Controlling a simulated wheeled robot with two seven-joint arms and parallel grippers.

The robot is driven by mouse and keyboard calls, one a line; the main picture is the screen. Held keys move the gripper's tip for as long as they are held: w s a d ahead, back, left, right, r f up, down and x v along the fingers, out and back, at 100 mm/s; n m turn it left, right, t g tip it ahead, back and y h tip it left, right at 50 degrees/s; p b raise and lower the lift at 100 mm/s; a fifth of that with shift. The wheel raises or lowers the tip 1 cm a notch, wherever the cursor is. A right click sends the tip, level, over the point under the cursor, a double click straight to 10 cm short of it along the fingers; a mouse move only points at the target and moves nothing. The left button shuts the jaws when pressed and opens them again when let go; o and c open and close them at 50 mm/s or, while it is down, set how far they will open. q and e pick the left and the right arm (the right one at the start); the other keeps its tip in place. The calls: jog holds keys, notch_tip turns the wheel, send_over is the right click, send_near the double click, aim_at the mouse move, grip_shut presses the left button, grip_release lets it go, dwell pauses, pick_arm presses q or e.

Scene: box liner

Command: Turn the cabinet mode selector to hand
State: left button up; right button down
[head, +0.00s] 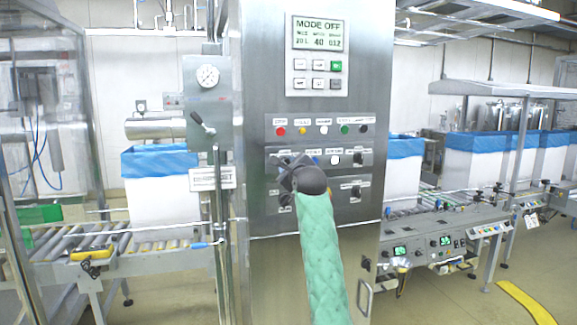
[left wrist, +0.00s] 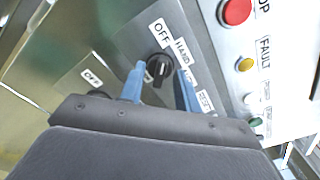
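The steel cabinet (head: 345,205) stands in the middle of the head view, and its screen (head: 317,33) reads "MODE OFF". In the left wrist view the black mode selector knob (left wrist: 159,69) sits on the panel, with an OFF label at its upper left and a HAND label at its upper right. My left gripper (left wrist: 159,84) has its two blue fingers on either side of the knob, open, with small gaps showing; contact is hard to tell. In the head view my left gripper (head: 291,168) is at the panel and hides the selector. My right gripper is not in view.
A red button (left wrist: 236,11) and a yellow lamp (left wrist: 244,64) are close by on the panel. Another black knob (head: 357,158) is to the right on the cabinet.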

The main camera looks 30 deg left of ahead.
pick_arm(q)
grip_shut()
